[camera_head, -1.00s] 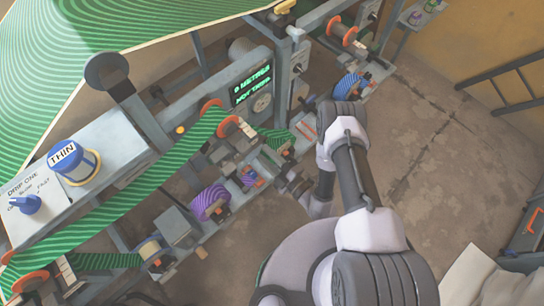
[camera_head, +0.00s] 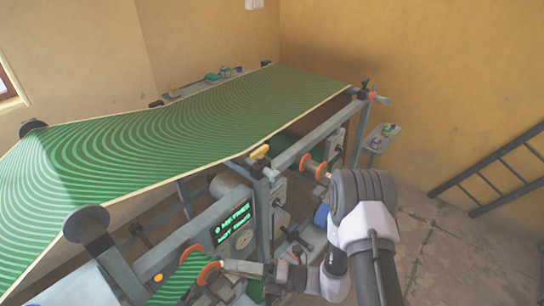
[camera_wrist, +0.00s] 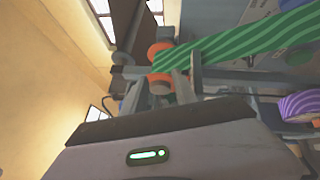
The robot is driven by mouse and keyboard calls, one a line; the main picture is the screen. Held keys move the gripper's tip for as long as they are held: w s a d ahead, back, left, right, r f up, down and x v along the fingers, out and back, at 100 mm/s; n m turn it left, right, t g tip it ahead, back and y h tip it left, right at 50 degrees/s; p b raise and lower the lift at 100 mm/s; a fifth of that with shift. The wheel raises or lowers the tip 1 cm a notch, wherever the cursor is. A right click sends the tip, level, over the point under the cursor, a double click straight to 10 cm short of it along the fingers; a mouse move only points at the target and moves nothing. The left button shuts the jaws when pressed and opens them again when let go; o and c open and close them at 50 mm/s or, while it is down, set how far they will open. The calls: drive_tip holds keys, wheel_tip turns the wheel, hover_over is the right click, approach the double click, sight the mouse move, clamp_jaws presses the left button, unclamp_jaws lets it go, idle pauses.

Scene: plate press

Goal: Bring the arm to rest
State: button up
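My gripper (camera_head: 238,267) points left, low in front of the press, close to an orange-flanged roller (camera_head: 208,273) that carries a green striped strip (camera_head: 180,280). I cannot tell whether it touches the roller. In the wrist view my gripper (camera_wrist: 180,86) shows in front of the orange roller (camera_wrist: 160,54) and the striped strip (camera_wrist: 250,40). The finger gap is not clear there. No held thing is visible.
The large green striped sheet (camera_head: 200,110) spans the top of the press. A panel with green lettering (camera_head: 233,220) is just above my gripper. A ladder-like rack (camera_head: 500,175) leans at the right wall. Open floor (camera_head: 440,240) lies right of my arm.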

drive_tip(key=s+d+r+n+g+h, duration=0.35)
drive_tip(key=s+r+n, duration=0.3)
drive_tip(key=n, duration=0.35)
drive_tip(key=s+d+r+n+g+h, duration=0.25)
drive_tip(key=s+r+n+h, duration=0.25)
drive_tip(key=r+n, duration=0.35)
drive_tip(key=s+d+r+n+t+h, duration=0.1)
drive_tip(key=d+r+n+t+h, duration=0.2)
drive_tip(key=d+n+t+h, duration=0.1)
drive_tip(key=s+d+r+n+t+h, duration=0.1)
drive_tip(key=d+r+n+t+h, duration=0.3)
drive_tip(key=d+n, duration=0.4)
drive_tip(key=shift+d+t+h, duration=0.35)
drive_tip(key=shift+d+t, duration=0.45)
drive_tip(key=shift+t, duration=0.1)
